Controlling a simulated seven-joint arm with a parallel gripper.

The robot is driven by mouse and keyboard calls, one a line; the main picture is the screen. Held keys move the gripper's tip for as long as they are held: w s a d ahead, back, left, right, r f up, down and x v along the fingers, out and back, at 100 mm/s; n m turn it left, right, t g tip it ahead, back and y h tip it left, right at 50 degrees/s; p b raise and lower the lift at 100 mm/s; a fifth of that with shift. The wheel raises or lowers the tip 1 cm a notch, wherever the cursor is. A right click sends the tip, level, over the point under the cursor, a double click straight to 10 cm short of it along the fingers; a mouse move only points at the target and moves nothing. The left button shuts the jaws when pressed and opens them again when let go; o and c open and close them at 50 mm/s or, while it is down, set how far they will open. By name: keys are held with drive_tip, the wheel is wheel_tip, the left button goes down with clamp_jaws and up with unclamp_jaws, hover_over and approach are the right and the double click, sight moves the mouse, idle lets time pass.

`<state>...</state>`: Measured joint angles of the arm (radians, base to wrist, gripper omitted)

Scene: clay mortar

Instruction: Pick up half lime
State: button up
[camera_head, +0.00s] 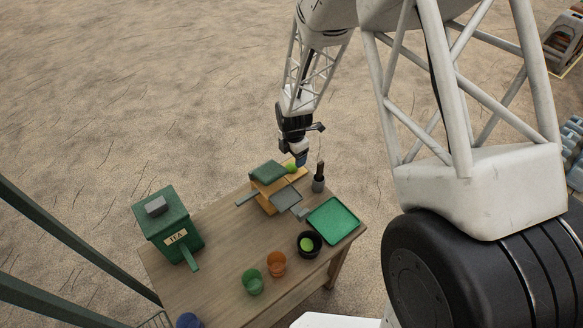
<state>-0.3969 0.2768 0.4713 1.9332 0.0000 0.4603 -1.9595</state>
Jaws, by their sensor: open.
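A small bright green piece (291,167), which looks like the half lime, lies at the back of the table on or beside a wooden board (299,174). Its cut face cannot be made out. A black bowl (317,236) near the table's right side also holds something bright green (306,244).
The wooden table (222,245) carries a green TEA box (168,223), a green tray (333,221), a dark bottle-like object (319,178), and green (253,281), orange (276,264) and blue (188,321) cups.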

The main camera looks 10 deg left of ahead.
sight(293, 164)
drive_tip(key=shift+f, duration=2.6)
drive_tip(key=c, duration=1)
drive_tip(key=shift+r, duration=0.1)
wheel_tip(293, 164, up, 10)
